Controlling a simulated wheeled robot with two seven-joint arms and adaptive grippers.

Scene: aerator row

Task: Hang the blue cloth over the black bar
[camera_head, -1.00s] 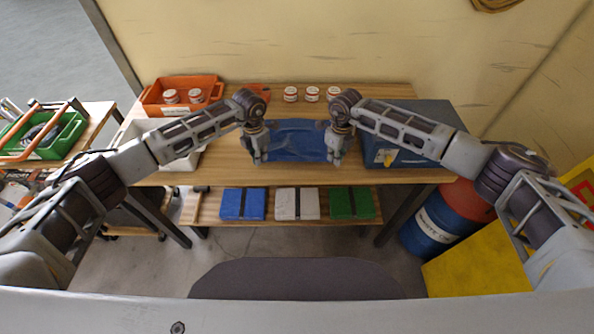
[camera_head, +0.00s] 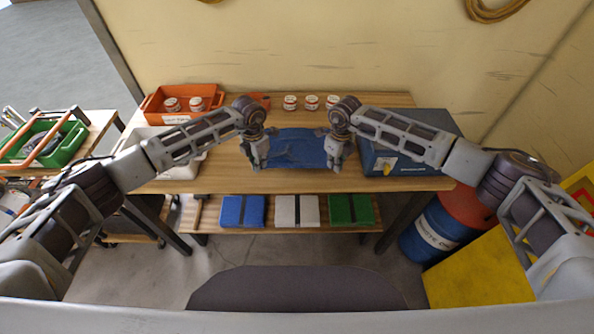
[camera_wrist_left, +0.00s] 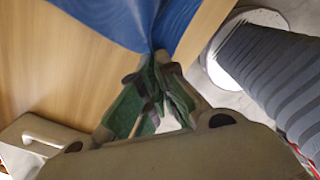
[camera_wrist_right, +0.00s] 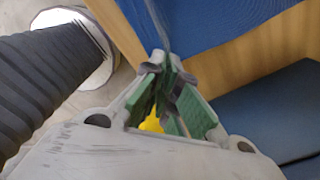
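The blue cloth (camera_head: 296,148) is stretched between my two grippers at the middle front of the wooden table. My left gripper (camera_head: 255,166) is shut on its left side; the left wrist view shows the cloth (camera_wrist_left: 130,18) gathered into the fingertips (camera_wrist_left: 158,62). My right gripper (camera_head: 335,167) is shut on its right side; the right wrist view shows the cloth (camera_wrist_right: 205,20) running into the fingertips (camera_wrist_right: 165,65). I cannot tell whether the cloth touches the table. I cannot make out a black bar in any view.
On the table (camera_head: 225,178) are an orange bin (camera_head: 180,112) with jars, a white bin (camera_head: 165,165) and a blue box (camera_head: 405,170). Several jars (camera_head: 311,102) stand at the back. Blue, grey and green boxes (camera_head: 297,211) lie on the lower shelf. A blue-red drum (camera_head: 435,230) stands right.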

